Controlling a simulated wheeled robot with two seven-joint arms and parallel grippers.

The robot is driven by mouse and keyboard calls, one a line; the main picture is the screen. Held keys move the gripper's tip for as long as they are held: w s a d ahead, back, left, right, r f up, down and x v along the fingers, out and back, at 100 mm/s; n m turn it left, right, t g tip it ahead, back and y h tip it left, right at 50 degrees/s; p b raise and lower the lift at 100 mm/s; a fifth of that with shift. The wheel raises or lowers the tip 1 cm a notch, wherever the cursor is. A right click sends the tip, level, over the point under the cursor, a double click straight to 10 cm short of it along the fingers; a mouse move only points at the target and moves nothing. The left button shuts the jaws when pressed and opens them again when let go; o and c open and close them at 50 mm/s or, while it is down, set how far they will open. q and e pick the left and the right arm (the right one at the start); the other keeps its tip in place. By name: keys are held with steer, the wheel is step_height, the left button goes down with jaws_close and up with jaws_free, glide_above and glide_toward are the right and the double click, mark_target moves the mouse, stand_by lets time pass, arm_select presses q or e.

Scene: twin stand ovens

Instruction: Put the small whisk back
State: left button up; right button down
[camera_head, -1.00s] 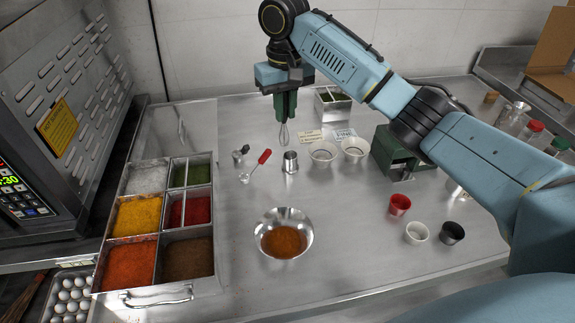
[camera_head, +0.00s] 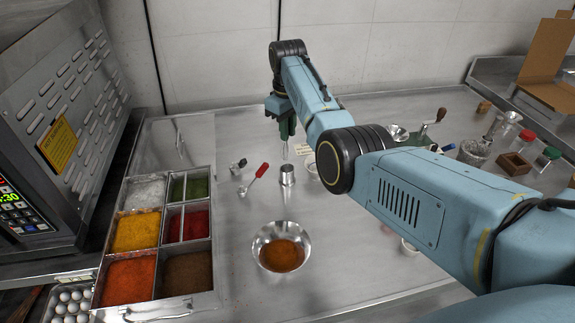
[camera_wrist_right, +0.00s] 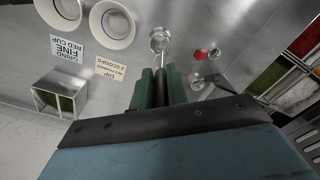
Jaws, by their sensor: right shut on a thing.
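My right gripper (camera_head: 286,136) is shut on the small whisk and holds it, wires down, above the steel table behind a small metal cup. The whisk's wire end (camera_head: 285,153) shows below the fingers. In the right wrist view the green fingers (camera_wrist_right: 161,88) close around its dark handle, and the wires (camera_wrist_right: 164,62) reach toward the metal cup (camera_wrist_right: 159,38). A square metal box (camera_wrist_right: 59,96) with a dark green inside stands left of the gripper there; my arm hides it in the head view. My left gripper is out of view.
A metal bowl (camera_head: 258,243) with orange-brown powder sits in front. A red-handled spoon (camera_head: 261,171) lies left of the metal cup (camera_head: 287,178). A spice tray (camera_head: 215,237) stands left. White cups (camera_wrist_right: 112,22) and label cards (camera_wrist_right: 70,47) show in the wrist view.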

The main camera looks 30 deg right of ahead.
mark_target(288, 152)
step_height(288, 152, down, 4)
steer(key=shift+f+b, duration=0.6)
steer(key=shift+f, duration=1.25)
steer(key=shift+f, duration=0.1)
steer(key=shift+f, duration=0.2)
steer(key=c, duration=1.4)
jaws_free()
steer(key=shift+r, duration=0.1)
step_height(288, 152, up, 12)
steer(key=shift+r+p, duration=0.2)
steer(key=shift+p, duration=0.6)
steer(key=shift+r, duration=0.1)
